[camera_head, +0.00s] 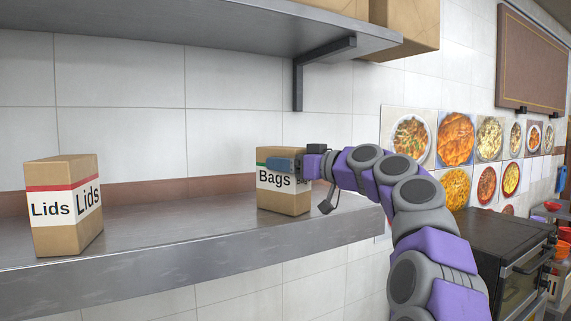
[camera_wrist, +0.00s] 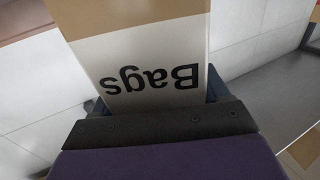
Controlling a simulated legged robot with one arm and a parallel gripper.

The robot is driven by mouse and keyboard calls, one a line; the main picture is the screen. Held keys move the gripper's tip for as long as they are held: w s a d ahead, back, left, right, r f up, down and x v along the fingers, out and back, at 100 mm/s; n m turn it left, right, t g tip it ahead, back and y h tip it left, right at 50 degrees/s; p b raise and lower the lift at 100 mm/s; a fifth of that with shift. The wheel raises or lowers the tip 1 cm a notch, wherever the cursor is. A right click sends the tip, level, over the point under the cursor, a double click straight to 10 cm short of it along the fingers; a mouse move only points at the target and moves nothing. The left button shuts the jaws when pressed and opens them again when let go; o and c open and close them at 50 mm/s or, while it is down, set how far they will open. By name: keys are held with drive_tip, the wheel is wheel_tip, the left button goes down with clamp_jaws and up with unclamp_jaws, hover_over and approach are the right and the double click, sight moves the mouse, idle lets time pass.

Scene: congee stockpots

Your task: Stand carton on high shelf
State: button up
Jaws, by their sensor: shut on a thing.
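A brown carton labelled "Bags" (camera_head: 283,197), with a white label and a green stripe, is upright at the right end of the lower metal shelf (camera_head: 190,227) in the head view. My gripper (camera_head: 284,164) is shut on it near its top. In the wrist view the Bags carton (camera_wrist: 150,65) shows upside down between the fingers (camera_wrist: 155,105). I cannot tell whether its base touches the shelf. A higher metal shelf (camera_head: 200,22) runs above, with its underside and front edge showing.
A "Lids" carton (camera_head: 62,205) with a red stripe stands on the lower shelf at left. A bracket (camera_head: 299,80) supports the upper shelf. Brown boxes (camera_head: 405,28) sit at the upper shelf's right end. A dark oven (camera_head: 505,250) is at lower right. The shelf between the cartons is clear.

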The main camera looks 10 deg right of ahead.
drive_tip(key=shift+d, duration=0.25)
drive_tip(key=o, duration=1.1)
drive_tip(key=shift+d, duration=0.2)
drive_tip(key=shift+o, duration=0.7)
drive_tip(key=shift+a, duration=0.9)
drive_tip(key=b+v, duration=0.3)
drive_tip(key=v, duration=0.9)
drive_tip(key=shift+d, duration=0.25)
drive_tip(key=shift+d, duration=0.15)
